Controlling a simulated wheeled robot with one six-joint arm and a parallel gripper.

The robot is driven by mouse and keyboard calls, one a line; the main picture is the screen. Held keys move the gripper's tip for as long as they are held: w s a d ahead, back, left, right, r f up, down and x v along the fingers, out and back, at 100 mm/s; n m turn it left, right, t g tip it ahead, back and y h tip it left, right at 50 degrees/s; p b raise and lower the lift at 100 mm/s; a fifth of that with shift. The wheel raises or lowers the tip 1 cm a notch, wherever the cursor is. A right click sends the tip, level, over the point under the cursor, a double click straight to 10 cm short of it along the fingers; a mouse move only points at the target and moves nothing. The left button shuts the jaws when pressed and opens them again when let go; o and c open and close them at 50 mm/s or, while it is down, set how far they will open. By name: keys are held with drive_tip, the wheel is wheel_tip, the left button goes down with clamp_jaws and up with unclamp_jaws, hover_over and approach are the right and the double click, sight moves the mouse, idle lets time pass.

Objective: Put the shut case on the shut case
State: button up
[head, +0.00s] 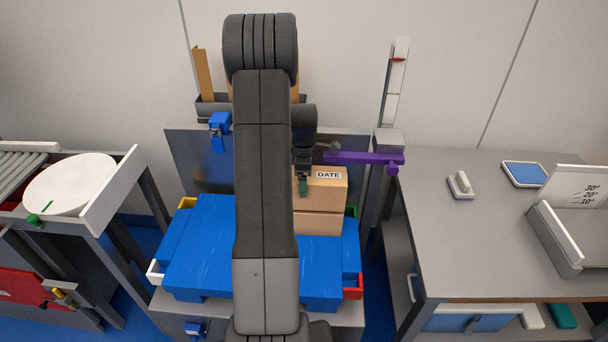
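A brown shut carton (328,200) with a "DATE" label stands on a blue slab-like surface (200,262), right of my arm. A horizontal line divides the carton's visible side. I cannot tell whether this is one case or two stacked. My gripper (303,188) points down at the carton's left part, with a dark green tip over it. Its fingers are too small and overlapped to show whether they are open, or whether they touch the carton. My arm hides the middle of the blue surface and part of what stands behind.
A purple bar (362,158) juts out beside the gripper, near an upright post (394,90). A grey bench (470,245) with an angled gauge stands right. A side stand with a white round dish (70,186) stands left. Coloured handles edge the blue surface.

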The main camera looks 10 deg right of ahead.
drive_tip(key=shift+f+b, duration=0.3)
drive_tip(key=shift+f, duration=0.2)
drive_tip(key=o, duration=2)
drive_tip(key=shift+c, duration=0.2)
wheel_tip(320, 180, up, 13)
drive_tip(key=shift+p, duration=0.45)
